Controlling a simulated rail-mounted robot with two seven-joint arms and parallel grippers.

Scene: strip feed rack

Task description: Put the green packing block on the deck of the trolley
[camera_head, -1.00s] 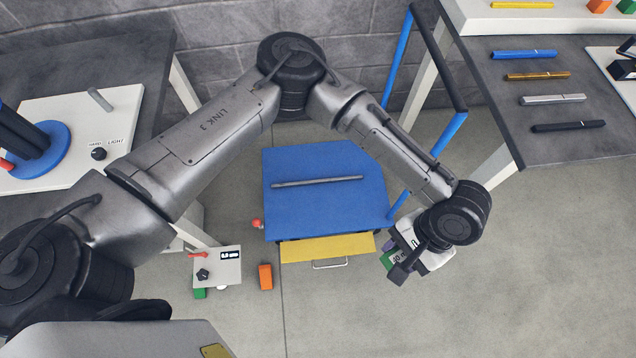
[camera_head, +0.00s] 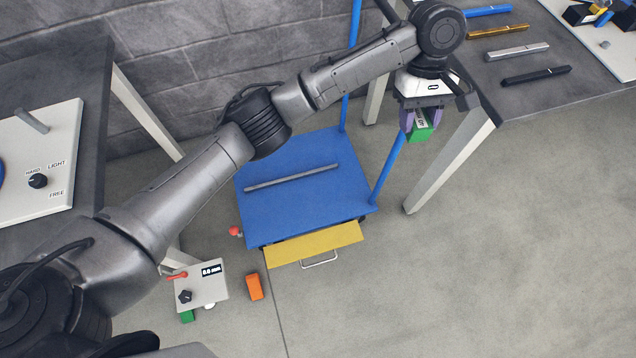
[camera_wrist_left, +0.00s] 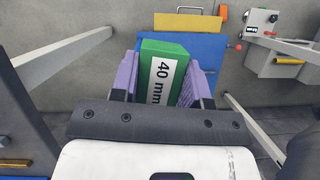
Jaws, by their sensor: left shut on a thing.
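The green packing block (camera_head: 421,127) is held between the purple fingers of my left gripper (camera_head: 419,118). In the left wrist view the block (camera_wrist_left: 161,72) shows a white "40 mm" label, with a finger on each side. In the head view the gripper is in the air beside the right table's near leg, up and right of the trolley. The trolley's blue deck (camera_head: 300,205) has a thin grey bar (camera_head: 291,178) lying across it. A yellow drawer front (camera_head: 314,245) with a handle sits at its near edge. My right gripper is not in view.
The trolley's blue handle posts (camera_head: 391,165) rise at its right side. A grey table (camera_head: 520,95) at upper right holds several coloured strips. An orange block (camera_head: 255,287) lies on the floor near a small panel (camera_head: 204,284). The floor at right is clear.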

